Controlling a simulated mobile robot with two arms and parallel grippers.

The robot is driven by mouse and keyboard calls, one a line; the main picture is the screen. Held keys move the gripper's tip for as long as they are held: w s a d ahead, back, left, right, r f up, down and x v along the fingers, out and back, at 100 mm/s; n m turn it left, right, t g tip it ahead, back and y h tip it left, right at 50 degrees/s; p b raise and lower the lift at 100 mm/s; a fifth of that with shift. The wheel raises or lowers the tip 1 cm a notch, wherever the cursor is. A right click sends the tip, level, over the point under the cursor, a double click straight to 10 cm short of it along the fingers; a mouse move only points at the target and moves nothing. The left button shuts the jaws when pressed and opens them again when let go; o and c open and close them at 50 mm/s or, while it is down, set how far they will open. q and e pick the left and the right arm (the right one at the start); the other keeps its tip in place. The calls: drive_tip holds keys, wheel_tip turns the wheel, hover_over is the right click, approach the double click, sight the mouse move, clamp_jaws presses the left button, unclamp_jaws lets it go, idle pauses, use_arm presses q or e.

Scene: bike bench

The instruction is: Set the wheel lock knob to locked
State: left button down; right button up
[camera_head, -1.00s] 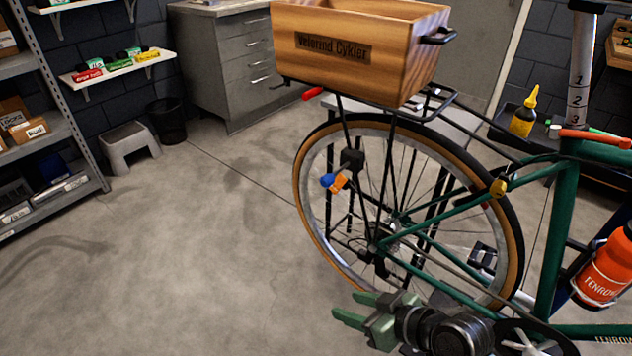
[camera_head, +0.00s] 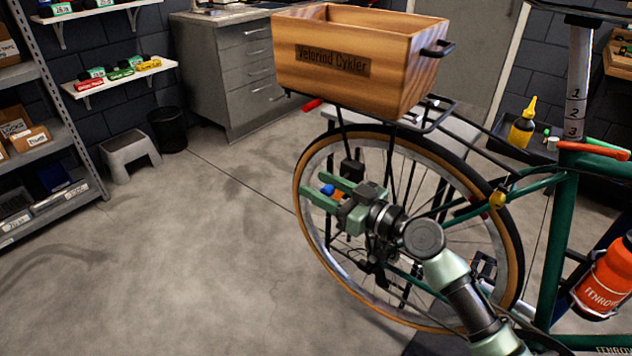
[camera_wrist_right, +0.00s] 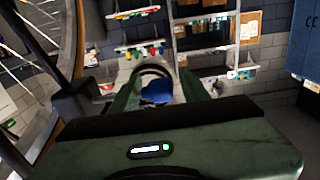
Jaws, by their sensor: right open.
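The rear wheel (camera_head: 303,160) of the green bicycle stands at the centre right of the head view. The wheel lock knob (camera_head: 327,190), with a blue part and some orange beside it, shows on the near side of the wheel, partly hidden by my right gripper. My right gripper (camera_head: 313,185) is open, with its fingers pointing left and one on each side of the blue part. In the right wrist view the blue part (camera_wrist_right: 157,93) appears between the open fingers. I cannot tell whether they touch it. My left gripper is out of view.
A wooden crate (camera_head: 345,60) sits on the rear rack above the wheel. An orange bottle (camera_head: 605,280) and the green frame (camera_head: 560,240) are at the right. Shelves (camera_head: 40,150) and a grey stool (camera_head: 130,155) stand left. The floor between is clear.

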drive_tip(key=shift+w+a, duration=0.4)
drive_tip(key=shift+a, duration=0.15)
drive_tip(key=c, duration=1)
drive_tip(key=shift+s+a+f, duration=0.1)
drive_tip(key=shift+f, duration=0.15)
